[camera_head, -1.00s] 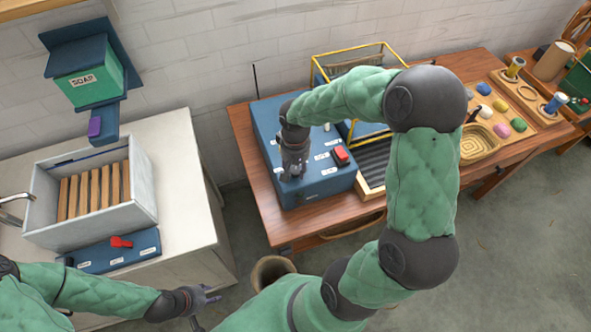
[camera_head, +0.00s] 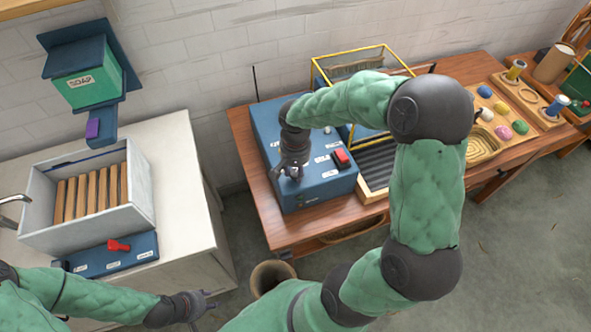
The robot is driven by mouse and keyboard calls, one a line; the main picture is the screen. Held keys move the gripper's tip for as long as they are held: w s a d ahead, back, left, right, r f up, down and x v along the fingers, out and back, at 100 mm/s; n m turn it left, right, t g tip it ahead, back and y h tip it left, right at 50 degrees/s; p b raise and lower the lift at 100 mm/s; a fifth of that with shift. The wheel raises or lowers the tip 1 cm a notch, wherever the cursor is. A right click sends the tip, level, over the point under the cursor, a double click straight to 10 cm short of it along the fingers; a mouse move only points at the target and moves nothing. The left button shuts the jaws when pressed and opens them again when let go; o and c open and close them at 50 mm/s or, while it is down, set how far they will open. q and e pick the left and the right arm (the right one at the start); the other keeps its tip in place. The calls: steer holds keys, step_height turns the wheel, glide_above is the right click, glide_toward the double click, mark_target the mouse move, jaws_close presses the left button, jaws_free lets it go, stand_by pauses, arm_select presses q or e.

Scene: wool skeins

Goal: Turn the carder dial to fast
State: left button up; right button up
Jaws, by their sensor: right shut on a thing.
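The carder is a blue box (camera_head: 322,196) on the wooden table, with small white labels and a red switch (camera_head: 341,158) on its top. My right gripper (camera_head: 288,174) points down onto the top of the box, left of the red switch. It is shut on the carder dial, which is mostly hidden under the fingers. I cannot read the labels around it or tell the dial's setting. My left gripper (camera_head: 206,308) hangs low in front of the white counter, its fingers apart and empty.
A yellow-framed guard (camera_head: 352,52) and a dark ribbed bed (camera_head: 376,166) adjoin the box on the right. A tray of coloured wool (camera_head: 528,112) lies further right.

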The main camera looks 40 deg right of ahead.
mark_target(295, 173)
steer(key=o, duration=1.1)
steer(key=shift+o, duration=0.2)
steer(key=shift+r, duration=0.1)
step_height(295, 173, up, 12)
